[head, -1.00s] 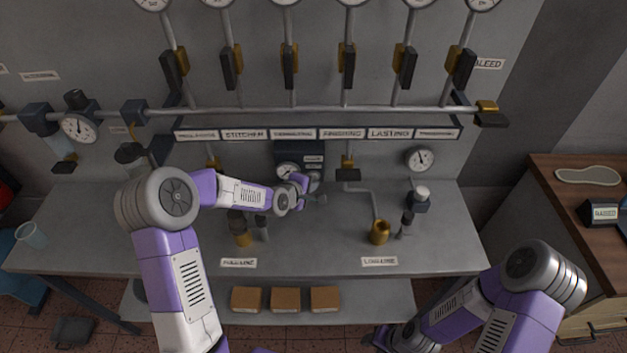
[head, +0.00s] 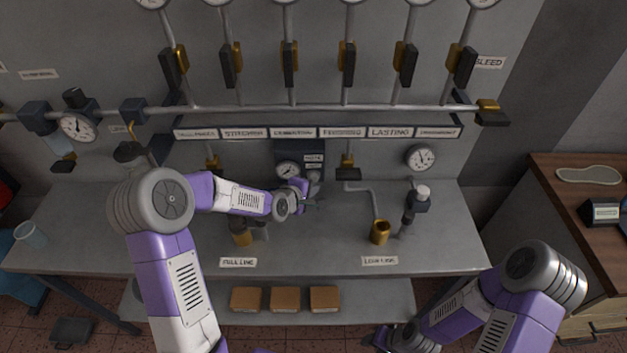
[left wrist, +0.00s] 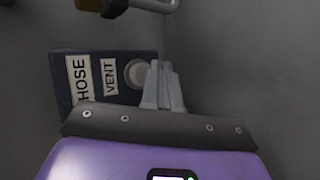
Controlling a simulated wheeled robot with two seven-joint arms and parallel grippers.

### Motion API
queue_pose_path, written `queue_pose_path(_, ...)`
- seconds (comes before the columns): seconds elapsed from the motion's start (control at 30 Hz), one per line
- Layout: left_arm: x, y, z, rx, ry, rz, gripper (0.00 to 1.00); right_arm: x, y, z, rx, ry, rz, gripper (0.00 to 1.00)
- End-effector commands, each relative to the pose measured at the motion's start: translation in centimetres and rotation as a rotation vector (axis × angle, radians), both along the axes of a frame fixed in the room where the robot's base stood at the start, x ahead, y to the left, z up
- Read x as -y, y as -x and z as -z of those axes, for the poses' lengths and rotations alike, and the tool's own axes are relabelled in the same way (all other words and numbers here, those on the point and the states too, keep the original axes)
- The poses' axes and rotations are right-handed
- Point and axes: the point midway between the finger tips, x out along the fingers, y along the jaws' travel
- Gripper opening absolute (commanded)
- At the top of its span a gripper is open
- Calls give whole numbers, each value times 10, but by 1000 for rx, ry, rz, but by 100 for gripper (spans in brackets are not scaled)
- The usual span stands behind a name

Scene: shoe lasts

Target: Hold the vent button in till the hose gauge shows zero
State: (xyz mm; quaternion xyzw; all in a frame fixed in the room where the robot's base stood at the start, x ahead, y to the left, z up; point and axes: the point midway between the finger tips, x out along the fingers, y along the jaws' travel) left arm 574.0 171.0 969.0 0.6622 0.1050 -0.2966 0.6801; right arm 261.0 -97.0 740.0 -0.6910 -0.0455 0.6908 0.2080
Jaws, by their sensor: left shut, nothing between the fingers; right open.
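The dark hose panel (head: 290,148) stands at the back of the bench, with HOSE and VENT labels. The hose gauge (head: 287,170) is on its left; its needle is too small to read surely. The pale round vent button (head: 314,176) is beside it, and in the left wrist view the button (left wrist: 134,73) shows right of the VENT label. My left gripper (head: 317,202) is shut and empty. Its fingertips (left wrist: 158,66) appear just right of the button; contact cannot be told. My right gripper (head: 379,339) is open low at the bottom edge, its fingers unclear.
Brass fittings (head: 380,232) and a dark-handled valve (head: 417,203) stand on the bench right of my left gripper. Another gauge (head: 420,158) is on the wall. A pipe with several levers (head: 289,66) runs above. The bench front right (head: 445,250) is clear.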

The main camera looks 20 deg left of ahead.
Motion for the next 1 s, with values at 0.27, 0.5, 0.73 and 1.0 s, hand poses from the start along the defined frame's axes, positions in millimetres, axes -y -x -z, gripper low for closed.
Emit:
queue_pose_path(0.27,1,1,0,0,0,1,0,0,0,0,0,0,0,45)
queue_pose_path(0.5,5,16,1,0,-2,3,0,0,0,5,0,0,0,45)
queue_pose_path(0.73,12,38,0,0,-1,3,0,0,0,10,0,0,0,45)
queue_pose_path(1.0,15,49,0,0,0,1,0,0,0,12,0,0,0,45)
